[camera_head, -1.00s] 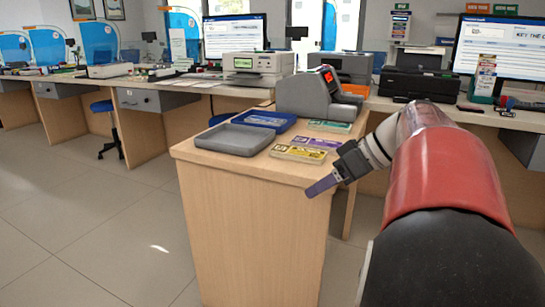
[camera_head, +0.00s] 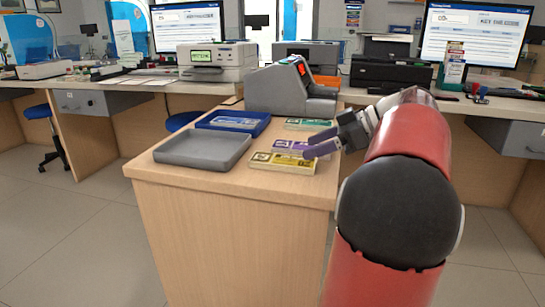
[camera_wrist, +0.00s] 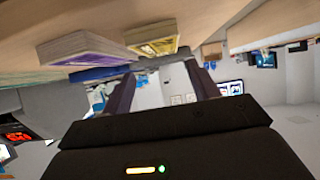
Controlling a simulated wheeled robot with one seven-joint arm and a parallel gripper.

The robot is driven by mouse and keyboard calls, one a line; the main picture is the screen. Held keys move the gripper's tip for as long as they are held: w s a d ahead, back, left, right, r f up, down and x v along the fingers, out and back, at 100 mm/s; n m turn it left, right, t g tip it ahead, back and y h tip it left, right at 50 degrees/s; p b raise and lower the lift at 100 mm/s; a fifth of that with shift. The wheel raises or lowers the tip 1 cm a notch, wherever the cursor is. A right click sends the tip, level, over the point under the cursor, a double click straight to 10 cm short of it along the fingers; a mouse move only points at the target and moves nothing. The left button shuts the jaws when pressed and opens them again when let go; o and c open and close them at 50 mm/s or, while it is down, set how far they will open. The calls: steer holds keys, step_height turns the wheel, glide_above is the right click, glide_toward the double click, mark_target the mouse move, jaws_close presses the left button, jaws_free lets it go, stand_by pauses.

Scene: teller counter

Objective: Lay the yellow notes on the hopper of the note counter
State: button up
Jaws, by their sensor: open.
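The bundle of yellow notes (camera_head: 283,163) lies flat near the front right of the wooden counter. It also shows upside down in the wrist view (camera_wrist: 160,42), just beyond the fingers. My gripper (camera_head: 312,144) is open and empty, its purple-grey fingers at the right end of the yellow and purple notes. In the wrist view the two fingers (camera_wrist: 160,70) stand apart with nothing between them. The grey note counter (camera_head: 286,90), with a red display, stands at the back of the counter. Its hopper is not clearly made out.
Purple notes (camera_head: 290,147) lie just behind the yellow ones, and green notes (camera_head: 308,124) lie farther back before the note counter. A grey tray (camera_head: 203,151) is empty at the left. A blue tray (camera_head: 234,122) holds a bundle behind it.

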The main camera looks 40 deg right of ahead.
mark_target(283, 159)
steer(key=x, duration=0.7)
steer(key=shift+f, duration=0.2)
steer(key=shift+s, duration=0.1)
steer(key=c, duration=0.7)
steer(key=shift+r, duration=0.1)
step_height(283, 159, up, 28)
steer(key=p, duration=0.7)
